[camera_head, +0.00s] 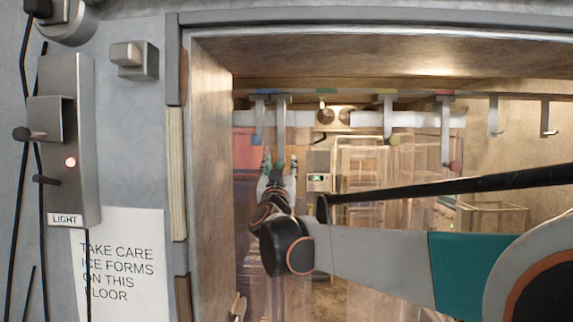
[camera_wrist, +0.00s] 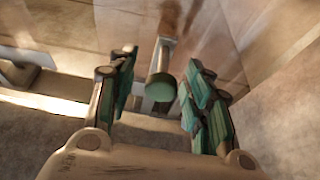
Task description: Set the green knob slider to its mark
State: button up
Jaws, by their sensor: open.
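The green knob (camera_wrist: 161,88) hangs at the end of its grey slider arm and shows between my two fingers in the wrist view, with a gap on each side. In the head view the green knob's slider arm (camera_head: 283,118) hangs from the rail (camera_head: 355,95), left of the green mark (camera_head: 327,91) and close to the blue mark (camera_head: 265,91). My gripper (camera_head: 280,163) is open around the lower end of that arm, where it mostly hides the knob; it also shows in the wrist view (camera_wrist: 160,75).
A blue knob (camera_head: 257,140) hangs just left of the green one. Yellow (camera_head: 394,140) and red (camera_head: 455,167) knobs hang farther right, with plain hooks (camera_head: 548,120) beyond. A black bar (camera_head: 450,188) crosses the opening. A light switch box (camera_head: 66,140) is on the left wall.

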jog(key=shift+a+r, duration=0.1)
jog(key=shift+a, duration=0.05)
jog(key=shift+c, duration=0.6)
grip_shut()
jog(key=d+b, duration=0.2)
jog(key=d, duration=1.1)
jog(key=shift+s+d, duration=0.25)
jog(key=shift+o, duration=0.6)
grip_release()
